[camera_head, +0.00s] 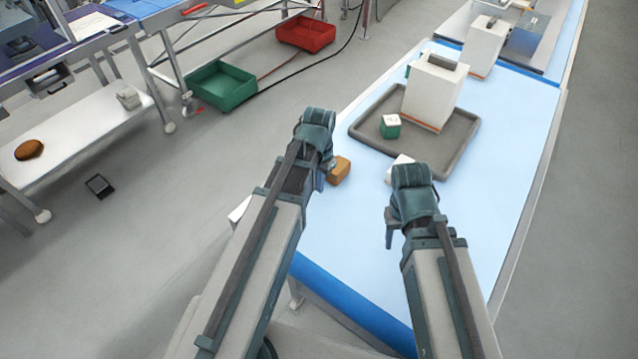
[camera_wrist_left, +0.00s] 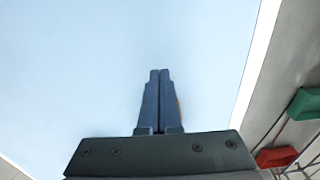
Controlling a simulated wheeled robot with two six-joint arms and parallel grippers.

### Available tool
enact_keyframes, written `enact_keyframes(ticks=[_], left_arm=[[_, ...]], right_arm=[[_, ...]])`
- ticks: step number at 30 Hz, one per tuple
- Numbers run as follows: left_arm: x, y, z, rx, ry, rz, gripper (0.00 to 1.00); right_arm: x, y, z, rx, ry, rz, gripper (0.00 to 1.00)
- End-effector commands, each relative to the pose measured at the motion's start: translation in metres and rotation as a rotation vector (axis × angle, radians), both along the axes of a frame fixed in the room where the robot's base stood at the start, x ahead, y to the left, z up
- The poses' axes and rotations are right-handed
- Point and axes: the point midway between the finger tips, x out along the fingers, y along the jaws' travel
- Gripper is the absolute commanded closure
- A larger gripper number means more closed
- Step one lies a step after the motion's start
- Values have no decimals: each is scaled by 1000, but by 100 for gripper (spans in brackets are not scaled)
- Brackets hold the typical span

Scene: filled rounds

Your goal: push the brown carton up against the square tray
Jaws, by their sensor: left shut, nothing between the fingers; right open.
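The brown carton (camera_head: 339,171) lies on the light blue table top, just right of my left gripper (camera_head: 323,181) in the head view. A thin brown sliver of it (camera_wrist_left: 179,108) shows beside the fingers in the left wrist view. My left gripper is shut and empty, with its fingers together in the left wrist view (camera_wrist_left: 159,75). The square grey tray (camera_head: 455,143) lies beyond the carton, up and to the right, with a clear gap between them. My right gripper (camera_head: 391,235) is open and empty above the table, right of the carton.
A white box with a dark top (camera_head: 432,95) and a small green and white cube (camera_head: 390,126) stand in the tray. A white object (camera_head: 400,162) is partly hidden behind my right gripper. The table's left edge is close to my left arm.

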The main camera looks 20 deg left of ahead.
Motion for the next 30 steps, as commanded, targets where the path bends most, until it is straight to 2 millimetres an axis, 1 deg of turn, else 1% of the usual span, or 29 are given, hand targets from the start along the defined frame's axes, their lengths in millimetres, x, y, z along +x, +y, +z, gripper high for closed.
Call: enact_keyframes(ticks=[1,2,4,6,9,23,26,29,30], left_arm=[[0,0,-15,0,0,0,100],[0,0,-19,0,0,0,100],[16,-4,-12,0,0,-2,100],[27,-9,-12,0,0,-2,100],[35,-12,-12,0,0,-1,100],[40,-14,-12,0,0,0,100],[50,-17,-12,0,0,-1,100],[69,-24,-12,0,0,-2,100],[79,-27,-12,0,0,-2,100]], right_arm=[[0,0,-15,0,0,2,50],[0,0,-19,-1,0,3,50],[0,0,-12,-1,0,4,50],[0,0,-12,-1,0,3,50],[0,0,-11,-1,0,3,50],[0,0,-12,-1,0,3,50],[0,0,-12,-1,0,3,50],[0,0,-12,-1,0,3,50],[0,0,-12,-1,0,3,50]])
